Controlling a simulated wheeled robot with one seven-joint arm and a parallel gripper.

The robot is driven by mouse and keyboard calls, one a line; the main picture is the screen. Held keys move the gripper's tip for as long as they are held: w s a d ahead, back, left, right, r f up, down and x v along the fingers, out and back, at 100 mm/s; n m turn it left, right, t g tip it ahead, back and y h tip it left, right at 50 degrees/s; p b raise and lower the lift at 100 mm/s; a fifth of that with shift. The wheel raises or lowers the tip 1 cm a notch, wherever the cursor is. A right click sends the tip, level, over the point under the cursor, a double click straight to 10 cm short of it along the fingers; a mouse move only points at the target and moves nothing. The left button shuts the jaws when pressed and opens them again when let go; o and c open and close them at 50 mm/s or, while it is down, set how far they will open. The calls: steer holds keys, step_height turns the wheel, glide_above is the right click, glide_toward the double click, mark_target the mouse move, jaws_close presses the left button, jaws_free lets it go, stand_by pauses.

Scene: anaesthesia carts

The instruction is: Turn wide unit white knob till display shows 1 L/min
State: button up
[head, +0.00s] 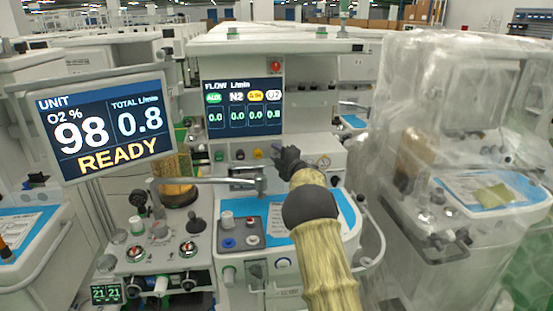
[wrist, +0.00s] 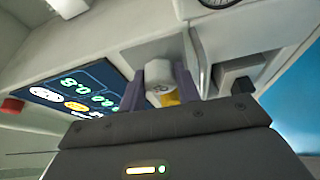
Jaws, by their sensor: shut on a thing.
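The wide unit (head: 205,70) stands at the centre of the head view. Its flow display (head: 243,105) reads 0.0 in three columns and 0.8 in the rightmost column, headed by a white oval. The tilted screen (head: 100,128) on the left shows total 0.8 L/min, O2 98 % and READY. My gripper (head: 284,157) is at the panel below the flow display's right side. In the wrist view, the white knob (wrist: 160,76) sits between my gripper's two purple fingers (wrist: 161,88), which are shut on it. In the head view my gripper hides this knob.
A yellow knob (head: 257,153) is just left of my gripper. A metal jointed arm (head: 225,182) crosses below the panel. A plastic-wrapped cart (head: 460,150) stands close on the right. A blue-topped work surface (head: 347,212) lies below my arm.

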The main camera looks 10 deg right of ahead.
steer(key=shift+a+f+n, duration=0.1)
steer(key=shift+n, duration=0.4)
steer(key=o, duration=0.7)
steer(key=shift+s, duration=0.1)
steer(key=b+v, duration=0.1)
steer(key=v, duration=0.7)
steer(key=b+v, duration=0.2)
steer(key=v, duration=0.7)
steer(key=shift+r, duration=0.25)
steer(key=shift+d, duration=0.25)
